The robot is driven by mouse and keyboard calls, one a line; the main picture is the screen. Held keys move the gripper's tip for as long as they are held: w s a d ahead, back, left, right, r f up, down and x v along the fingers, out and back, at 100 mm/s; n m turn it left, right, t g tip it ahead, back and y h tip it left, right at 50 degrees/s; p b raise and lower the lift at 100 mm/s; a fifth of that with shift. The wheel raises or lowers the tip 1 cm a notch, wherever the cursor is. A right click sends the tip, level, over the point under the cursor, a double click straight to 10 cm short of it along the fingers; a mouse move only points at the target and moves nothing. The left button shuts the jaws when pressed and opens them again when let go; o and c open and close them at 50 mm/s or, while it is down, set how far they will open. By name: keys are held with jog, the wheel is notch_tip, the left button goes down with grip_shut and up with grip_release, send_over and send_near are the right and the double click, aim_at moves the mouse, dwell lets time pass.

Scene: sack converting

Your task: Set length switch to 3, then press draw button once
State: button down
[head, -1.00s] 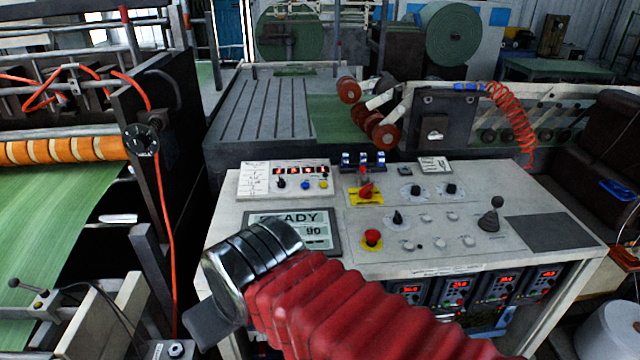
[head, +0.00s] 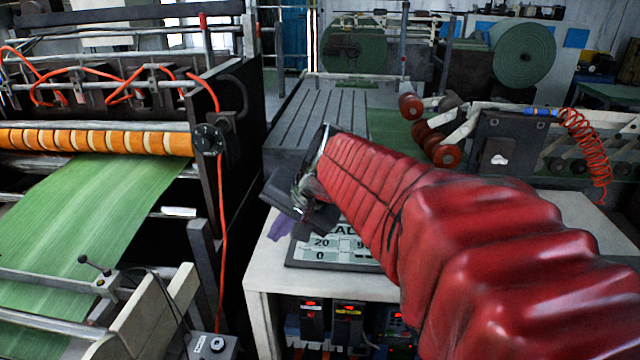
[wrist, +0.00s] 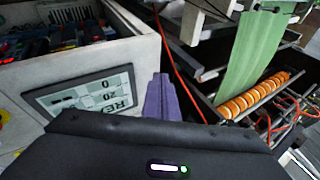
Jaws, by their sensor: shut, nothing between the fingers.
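My gripper (head: 281,224), with purple fingers, is shut and empty. It hangs over the left edge of the pale control desk (head: 262,268), left of the display screen (head: 322,250). In the wrist view its fingers (wrist: 164,90) point past the desk's side, with the screen (wrist: 95,97) upside down on the left. The screen shows 20 and 0; part of it is covered. My red-sleeved arm hides most of the desk top in the head view, including its knobs and buttons. I cannot make out the length switch or the draw button.
The sack machine with green web (head: 95,215) and orange rollers (head: 95,141) stands left, beyond a gap. A red hose (head: 222,240) runs down there. A small box with a knob (head: 217,344) is below. Lit controllers (head: 348,310) fill the desk's front.

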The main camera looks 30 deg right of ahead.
jog(key=w+d+m+t, duration=0.1)
jog(key=w+d+m, duration=0.3)
jog(key=d, duration=0.6)
jog(key=w+d+m+t, duration=0.1)
jog(key=w+d+m, duration=0.4)
jog(key=d, duration=0.4)
jog(key=d+f+m+t+h, duration=0.2)
jog(key=d+m, duration=0.4)
jog(key=d, duration=1.3)
jog(key=shift+f+m+h, duration=0.15)
jog(key=shift+m+h, duration=0.25)
jog(key=shift+f, duration=0.15)
jog(key=shift+w+d+f, duration=0.2)
jog(key=shift+w+f, duration=0.05)
jog(key=shift+f, duration=1.15)
jog(key=shift+w+d+f, duration=0.25)
jog(key=shift+f, duration=1.1)
jog(key=shift+w+d+f, duration=0.2)
jog(key=shift+w+f, duration=0.05)
jog(key=shift+f, duration=1.15)
